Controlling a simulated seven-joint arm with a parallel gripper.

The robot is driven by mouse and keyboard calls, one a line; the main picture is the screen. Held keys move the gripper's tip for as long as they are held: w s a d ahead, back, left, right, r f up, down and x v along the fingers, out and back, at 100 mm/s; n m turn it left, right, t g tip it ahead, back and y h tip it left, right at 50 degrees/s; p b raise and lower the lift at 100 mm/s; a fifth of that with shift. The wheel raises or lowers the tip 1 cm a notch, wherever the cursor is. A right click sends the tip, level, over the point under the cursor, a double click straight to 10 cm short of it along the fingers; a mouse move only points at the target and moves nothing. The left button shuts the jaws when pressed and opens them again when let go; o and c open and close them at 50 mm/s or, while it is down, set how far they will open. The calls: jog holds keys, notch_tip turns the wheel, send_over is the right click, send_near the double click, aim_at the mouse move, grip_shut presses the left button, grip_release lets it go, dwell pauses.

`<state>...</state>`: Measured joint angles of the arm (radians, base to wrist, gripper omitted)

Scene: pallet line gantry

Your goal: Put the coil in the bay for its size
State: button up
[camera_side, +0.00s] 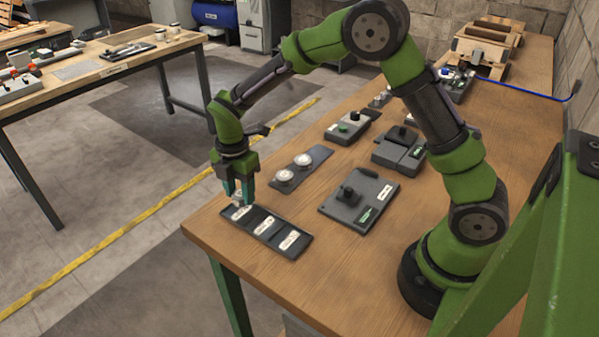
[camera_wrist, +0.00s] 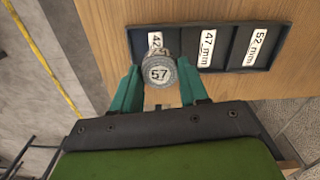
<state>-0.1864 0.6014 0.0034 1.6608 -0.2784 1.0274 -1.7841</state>
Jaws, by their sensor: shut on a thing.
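My gripper (camera_side: 239,190) is shut on a small grey-white coil (camera_wrist: 160,73), held between its two teal fingers. The coil's round face points at the wrist camera, and its marking looks like 57. A dark tray (camera_side: 303,240) with three labelled bays lies at the near left table corner. In the wrist view the labels read 42, partly hidden, 47 mm (camera_wrist: 207,47) and 52 mm (camera_wrist: 255,45). The coil is by the 42 bay at the tray's left end and covers part of it in the wrist view. I cannot tell whether it touches the tray.
Behind the tray, a dark plate (camera_side: 325,153) carries two pale round pieces. A grey fixture with a black knob (camera_side: 348,194) stands right of the tray. More control boxes (camera_side: 400,150) sit farther back. The table's left edge is close to the gripper.

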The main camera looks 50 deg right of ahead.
aim_at(238, 193)
jog(key=shift+w+a, duration=0.1)
jog(key=shift+w, duration=0.15)
jog(key=shift+f, duration=1.8)
